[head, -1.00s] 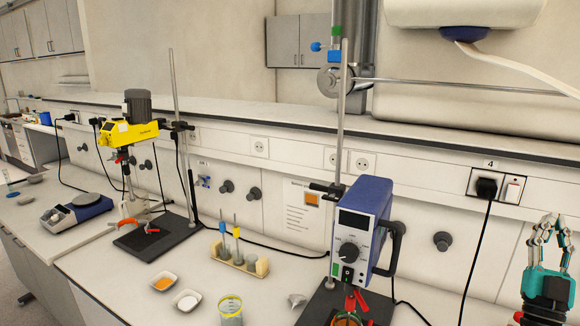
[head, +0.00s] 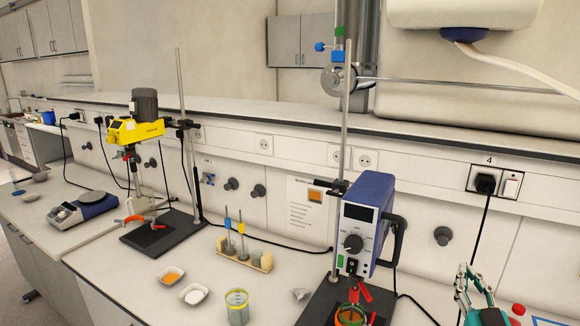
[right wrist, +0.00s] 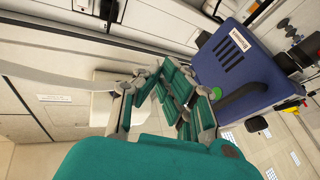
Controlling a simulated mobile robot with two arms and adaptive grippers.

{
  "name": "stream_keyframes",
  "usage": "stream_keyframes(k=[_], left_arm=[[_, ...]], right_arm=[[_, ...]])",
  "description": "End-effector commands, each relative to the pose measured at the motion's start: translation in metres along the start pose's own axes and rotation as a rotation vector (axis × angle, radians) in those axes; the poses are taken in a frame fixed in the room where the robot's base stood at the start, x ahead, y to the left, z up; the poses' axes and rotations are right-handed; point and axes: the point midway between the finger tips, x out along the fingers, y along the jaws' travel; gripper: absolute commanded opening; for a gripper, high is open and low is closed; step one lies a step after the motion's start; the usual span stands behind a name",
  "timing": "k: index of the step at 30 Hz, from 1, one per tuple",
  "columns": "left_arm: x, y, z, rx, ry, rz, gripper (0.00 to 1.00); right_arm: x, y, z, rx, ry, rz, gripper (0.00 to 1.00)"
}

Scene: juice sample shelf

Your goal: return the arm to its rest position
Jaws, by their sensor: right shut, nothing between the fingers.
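My right gripper (head: 472,272) is in the lower right corner of the head view, teal and grey with its fingers pointing up. Its fingers are shut with nothing held. It is to the right of the blue stirrer motor (head: 364,222) and apart from it. The gripper fingers also show in the right wrist view (right wrist: 168,88), drawn together, with the blue stirrer housing (right wrist: 236,70) beyond them to the right. Most of the right arm is below the head view's edge. My left gripper is not in view.
The stirrer's stand rod (head: 345,120) rises from a dark base. A beaker (head: 237,306), two small powder dishes (head: 169,278) and a tube rack (head: 243,254) stand on the bench. A black cable (head: 481,250) hangs from the wall socket close to the right gripper.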

Motion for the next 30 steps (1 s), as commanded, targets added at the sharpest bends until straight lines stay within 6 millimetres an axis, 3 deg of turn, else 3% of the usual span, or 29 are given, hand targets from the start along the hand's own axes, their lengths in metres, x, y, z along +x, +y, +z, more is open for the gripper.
stream_keyframes(k=[4, 6, 9, 12, 21, 29, 30], left_arm=[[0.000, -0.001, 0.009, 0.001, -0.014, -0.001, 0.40], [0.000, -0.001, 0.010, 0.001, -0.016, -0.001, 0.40], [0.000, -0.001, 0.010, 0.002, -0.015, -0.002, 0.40], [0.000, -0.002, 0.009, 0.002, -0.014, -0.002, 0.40], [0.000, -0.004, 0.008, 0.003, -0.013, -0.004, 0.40], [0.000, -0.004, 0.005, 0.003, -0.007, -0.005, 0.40], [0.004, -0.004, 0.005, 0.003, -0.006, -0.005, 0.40]], right_arm=[[-0.049, -0.059, 0.056, 0.013, -0.298, -0.143, 0.00], [-0.086, -0.086, 0.084, 0.016, -0.472, -0.210, 0.00], [-0.146, -0.117, 0.114, 0.018, -0.714, -0.286, 0.00], [-0.200, -0.133, 0.130, 0.013, -0.909, -0.331, 0.00], [-0.310, -0.149, 0.138, -0.002, -1.282, -0.386, 0.00], [-0.383, -0.149, 0.127, -0.017, -1.522, -0.400, 0.00], [-0.382, -0.153, 0.144, -0.019, -1.523, -0.398, 0.00]])
